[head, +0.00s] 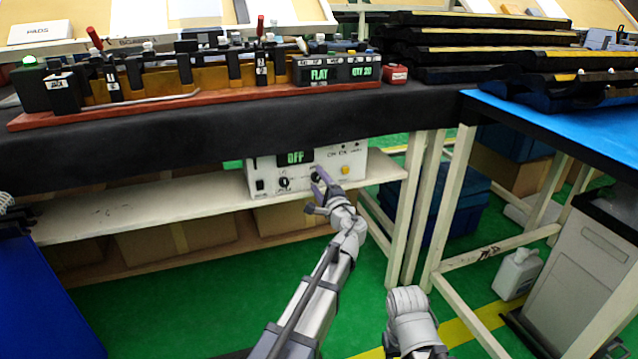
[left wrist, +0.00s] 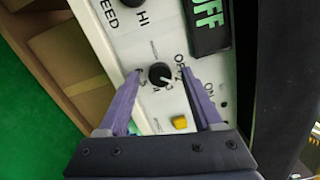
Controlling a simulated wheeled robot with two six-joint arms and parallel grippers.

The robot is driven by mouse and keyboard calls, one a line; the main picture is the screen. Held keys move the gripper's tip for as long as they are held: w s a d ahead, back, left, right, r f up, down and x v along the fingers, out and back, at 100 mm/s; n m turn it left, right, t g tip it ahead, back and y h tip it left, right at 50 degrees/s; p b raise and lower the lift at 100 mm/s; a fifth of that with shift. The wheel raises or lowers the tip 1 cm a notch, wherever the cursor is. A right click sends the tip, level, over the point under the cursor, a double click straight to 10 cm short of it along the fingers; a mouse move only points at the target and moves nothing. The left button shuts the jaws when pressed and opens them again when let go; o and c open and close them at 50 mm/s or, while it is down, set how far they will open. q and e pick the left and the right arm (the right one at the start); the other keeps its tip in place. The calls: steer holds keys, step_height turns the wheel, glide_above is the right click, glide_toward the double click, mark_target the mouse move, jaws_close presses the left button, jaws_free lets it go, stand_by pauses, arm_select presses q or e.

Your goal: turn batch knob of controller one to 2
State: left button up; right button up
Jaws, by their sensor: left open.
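The white controller (head: 265,182) stands on the shelf under the workbench, its green display (head: 295,157) reading OFF. In the left wrist view the display (left wrist: 209,22) shows at the top. A small black knob (left wrist: 160,75) with a light pointer mark sits on the panel, with small markings around it that I cannot read surely. My left gripper (head: 317,192) is in front of the panel; in the left wrist view its two purple fingers (left wrist: 161,85) are open, one on each side of this knob, with gaps showing. The right gripper is not in view.
A yellow button (left wrist: 180,123) is close to the right finger. Another black knob (head: 284,183) and a switch are further left on the panel. The bench top (head: 200,135) overhangs the controller, and a table leg (head: 407,215) stands to the right.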

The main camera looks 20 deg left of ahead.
arm_select(q)
steer(key=v, duration=0.7)
steer(key=shift+s+d, duration=0.25)
steer(key=shift+s, duration=0.05)
steer(key=s+d+f+n+g+h+p, duration=0.1)
steer(key=s+f+n+g+h+p, duration=0.15)
steer(key=s+f+n+g, duration=0.35)
steer(key=s+d+f+n+g+h+p, duration=0.1)
steer(key=s+f+g+p, duration=0.3)
steer(key=s, duration=0.5)
steer(key=s+d+f+n+g+h+p, duration=0.1)
steer(key=s+d+f+g+h, duration=0.15)
steer(key=s+d, duration=0.35)
steer(key=s+d+f+n+g+h+p, duration=0.1)
steer(key=s+d+f+g+h, duration=0.15)
steer(key=s, duration=0.55)
step_height(320, 180, up, 39)
steer(key=d+h+p, duration=0.1)
steer(key=p, duration=3.6)
steer(key=shift+s+d+p, duration=0.25)
steer(key=shift+s+p, duration=0.1)
